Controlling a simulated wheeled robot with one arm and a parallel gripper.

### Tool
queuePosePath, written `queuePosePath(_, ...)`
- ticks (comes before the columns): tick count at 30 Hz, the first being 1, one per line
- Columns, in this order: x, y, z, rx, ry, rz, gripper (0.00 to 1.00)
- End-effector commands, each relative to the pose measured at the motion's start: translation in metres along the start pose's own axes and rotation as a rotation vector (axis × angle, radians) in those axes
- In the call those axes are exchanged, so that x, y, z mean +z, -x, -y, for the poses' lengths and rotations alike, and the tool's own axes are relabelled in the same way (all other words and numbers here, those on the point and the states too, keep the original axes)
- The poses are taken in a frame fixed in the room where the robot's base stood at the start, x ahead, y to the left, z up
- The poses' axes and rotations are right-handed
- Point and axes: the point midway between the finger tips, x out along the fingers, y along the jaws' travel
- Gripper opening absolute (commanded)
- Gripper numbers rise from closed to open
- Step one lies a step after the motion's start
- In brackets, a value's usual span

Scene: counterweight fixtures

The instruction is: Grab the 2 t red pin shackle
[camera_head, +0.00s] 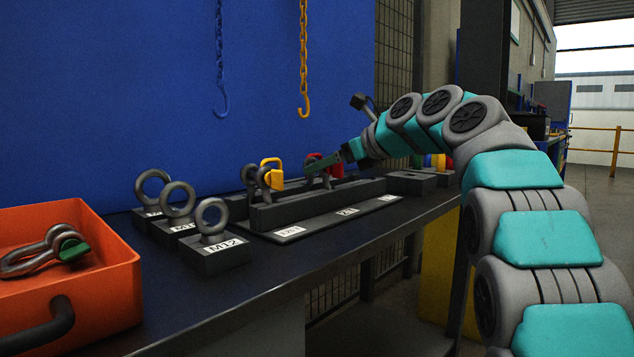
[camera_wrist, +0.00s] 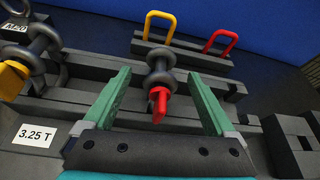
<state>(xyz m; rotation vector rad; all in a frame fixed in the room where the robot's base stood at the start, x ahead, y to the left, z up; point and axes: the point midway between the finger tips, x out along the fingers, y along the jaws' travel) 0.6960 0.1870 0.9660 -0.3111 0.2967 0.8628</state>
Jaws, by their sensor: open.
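In the wrist view, a dark grey shackle with a red pin (camera_wrist: 158,98) stands in a slot of the dark rack (camera_wrist: 90,100). The red pin end points toward my gripper. My gripper (camera_wrist: 158,74) is open, with one green finger to the left of the shackle and one to the right, both apart from it. In the head view my gripper (camera_head: 322,163) is low over the rack's far part and hides much of what is there. A dark shackle with a yellow pin (camera_wrist: 13,79) stands to the left. The red-pin shackle's own label does not show.
A yellow loop (camera_wrist: 160,17) and a red loop (camera_wrist: 222,36) stand behind the rack. A "3.25 T" label (camera_wrist: 35,135) lies at lower left. Several eye bolts (camera_head: 210,222) and an orange bin (camera_head: 110,275) holding a green-pin shackle (camera_head: 48,250) are left on the bench.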

Motion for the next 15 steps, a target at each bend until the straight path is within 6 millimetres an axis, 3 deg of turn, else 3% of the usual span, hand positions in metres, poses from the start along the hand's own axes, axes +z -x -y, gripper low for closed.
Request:
queuePosePath(9, 0.0, -0.036, 0.002, 0.001, 0.0, -0.003, 0.91)
queuePosePath(15, 0.002, -0.041, 0.001, 0.001, 0.003, 0.0, 0.91)
